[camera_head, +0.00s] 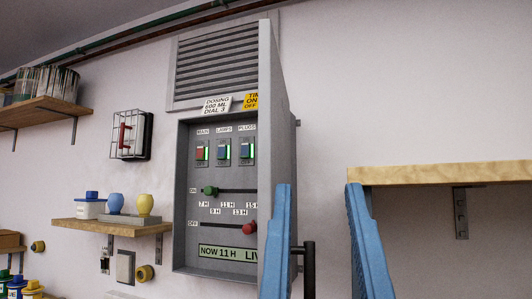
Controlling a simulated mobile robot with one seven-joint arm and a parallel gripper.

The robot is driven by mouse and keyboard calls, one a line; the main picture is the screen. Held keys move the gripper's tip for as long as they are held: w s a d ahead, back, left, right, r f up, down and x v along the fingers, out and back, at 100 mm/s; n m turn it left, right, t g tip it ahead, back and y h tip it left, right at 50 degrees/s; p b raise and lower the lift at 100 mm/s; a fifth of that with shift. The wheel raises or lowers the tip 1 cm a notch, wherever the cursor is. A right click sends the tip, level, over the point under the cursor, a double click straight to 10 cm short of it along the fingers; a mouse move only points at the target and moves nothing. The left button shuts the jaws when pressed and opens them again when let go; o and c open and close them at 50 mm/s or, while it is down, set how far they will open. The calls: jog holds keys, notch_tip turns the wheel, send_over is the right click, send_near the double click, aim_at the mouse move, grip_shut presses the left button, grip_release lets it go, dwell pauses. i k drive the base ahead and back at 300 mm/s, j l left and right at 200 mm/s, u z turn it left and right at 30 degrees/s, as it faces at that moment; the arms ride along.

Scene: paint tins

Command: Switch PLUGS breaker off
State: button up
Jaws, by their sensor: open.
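The PLUGS breaker (246,152) is the rightmost of three switches in the upper part of the grey wall panel (180,215). It has a blue toggle with green showing beside it; the toggle's position is too small to tell. The blue LAMPS breaker (223,152) and red MAIN breaker (202,153) are to its left. My gripper (318,186) is open and empty, its two blue fingers pointing up in the foreground. It appears right of the breaker and lower in the picture. The left finger covers part of the panel's right side.
A grey door (275,110) stands out at the panel's right edge and hides part of the panel. Below the breakers are sliders with a green knob (211,190) and a red knob (250,227). A wooden shelf (440,173) is at right. Bare wall lies between.

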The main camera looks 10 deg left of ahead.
aim_at(245, 147)
jog(key=u, duration=0.35)
jog(key=i+j+z, duration=0.3)
jog(key=j, duration=0.3)
jog(key=i+j+z, duration=0.25)
jog(key=i+j, duration=0.15)
jog(key=j, duration=0.35)
jog(key=i+j+z, duration=0.15)
jog(key=j, duration=0.2)
jog(key=i+j+z, duration=0.15)
jog(key=j, duration=0.25)
jog(key=i+j+z, duration=0.15)
jog(key=j, duration=0.25)
jog(key=j+z, duration=0.15)
jog(key=j, duration=0.25)
